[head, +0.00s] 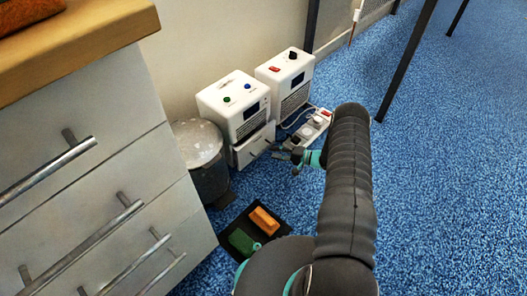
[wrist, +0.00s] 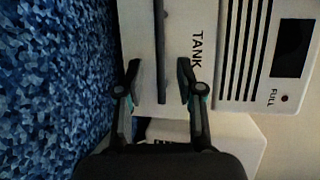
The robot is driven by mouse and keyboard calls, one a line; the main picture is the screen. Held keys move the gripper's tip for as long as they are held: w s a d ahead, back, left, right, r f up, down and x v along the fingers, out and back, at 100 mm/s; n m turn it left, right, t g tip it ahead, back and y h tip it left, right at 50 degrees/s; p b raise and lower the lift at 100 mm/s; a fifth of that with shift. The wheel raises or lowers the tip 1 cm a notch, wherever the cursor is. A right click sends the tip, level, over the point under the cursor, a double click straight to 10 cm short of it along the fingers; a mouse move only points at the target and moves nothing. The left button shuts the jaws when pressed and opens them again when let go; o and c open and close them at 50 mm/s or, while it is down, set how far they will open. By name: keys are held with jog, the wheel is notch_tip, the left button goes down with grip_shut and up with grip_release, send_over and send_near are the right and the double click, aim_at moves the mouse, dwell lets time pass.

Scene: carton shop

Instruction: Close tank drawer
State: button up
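The tank drawer (head: 256,147) is the white box low on the front of the left white machine (head: 233,103), and it appears to stick out from it. In the wrist view, its white front, marked TANK (wrist: 197,50), has a dark bar handle (wrist: 161,50). My gripper (wrist: 158,80) is open, with one finger on each side of the handle in the picture. I cannot tell whether the fingers touch the drawer. In the head view my gripper (head: 291,153) is just right of the drawer front, partly hidden by my arm.
A second white machine (head: 284,78) stands to the right, with a power strip (head: 308,130) before it. A grey bin (head: 202,160) is left of the drawer. A black mat (head: 230,226) with orange and green items lies nearer. A drawer cabinet (head: 95,180) fills the left.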

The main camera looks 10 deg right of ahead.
aim_at(264, 151)
jog(key=x, duration=0.6)
grip_shut()
